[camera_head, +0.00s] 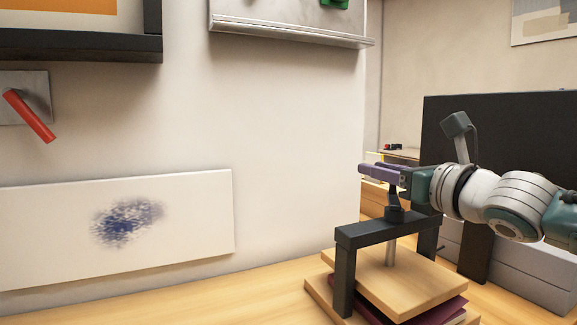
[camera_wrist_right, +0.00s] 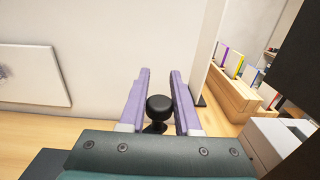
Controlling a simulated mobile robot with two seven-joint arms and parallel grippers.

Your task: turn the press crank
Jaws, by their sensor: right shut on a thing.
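The press has a dark frame (camera_head: 362,236) over two light wooden boards (camera_head: 395,282), with dark purple material between them. A metal screw (camera_head: 391,250) runs down to the upper board. The crank's dark hub (camera_head: 399,214) sits on top of the frame, and its black knob (camera_wrist_right: 159,106) shows in the right wrist view. My right gripper (camera_head: 382,173) is above the frame, with its purple fingers shut on the crank knob, one on each side. In the head view the fingers hide most of the knob. My left gripper is not in view.
The press stands on a wooden table (camera_head: 215,306) by the wall. A white board with a blue smudge (camera_head: 60,240) leans at left. A red handle (camera_head: 30,116) is on the wall. A dark panel (camera_head: 500,130) and grey box (camera_head: 520,265) stand behind my right arm.

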